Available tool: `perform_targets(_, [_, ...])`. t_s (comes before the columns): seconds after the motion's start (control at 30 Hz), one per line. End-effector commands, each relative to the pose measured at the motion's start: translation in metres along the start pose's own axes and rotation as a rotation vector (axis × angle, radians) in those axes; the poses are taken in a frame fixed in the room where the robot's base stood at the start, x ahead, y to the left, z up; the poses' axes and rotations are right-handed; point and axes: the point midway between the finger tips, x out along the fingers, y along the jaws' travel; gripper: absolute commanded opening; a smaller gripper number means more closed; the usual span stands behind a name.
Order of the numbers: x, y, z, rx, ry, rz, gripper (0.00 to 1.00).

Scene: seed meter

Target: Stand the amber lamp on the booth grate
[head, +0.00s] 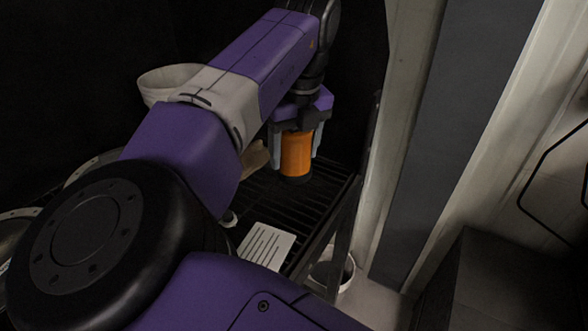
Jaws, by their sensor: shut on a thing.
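The amber lamp (295,156) is an orange cylinder with a dark base. My gripper (296,150) points down and is shut on it, with a grey finger at each side. The lamp is upright over the booth grate (322,196), a dark slatted surface. Its base looks at or very near the slats; I cannot tell whether it touches. The left part of the grate is hidden behind my arm.
A white slotted plate (266,245) lies at the near side of the grate. A pale bucket (167,80) stands behind my arm at left. A dark upright frame (350,215) borders the grate on the right. Another bucket (333,271) sits low beyond it.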

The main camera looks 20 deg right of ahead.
Motion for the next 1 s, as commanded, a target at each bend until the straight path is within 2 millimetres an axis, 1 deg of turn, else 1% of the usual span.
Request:
perform_targets(0.17, [0.009,0.0,-0.002,0.0,-0.001,0.0,0.14])
perform_targets(0.43, [0.044,0.0,-0.007,0.0,0.0,0.0,0.14])
perform_targets(0.5, [0.047,0.0,-0.008,0.0,-0.001,0.0,0.14])
perform_targets(0.77, [0.047,0.0,-0.008,0.0,-0.001,0.0,0.14])
perform_targets(0.93, [0.053,0.0,-0.009,0.0,0.0,0.0,0.15])
perform_targets(1.0, [0.056,0.0,-0.009,0.0,0.002,0.0,0.0])
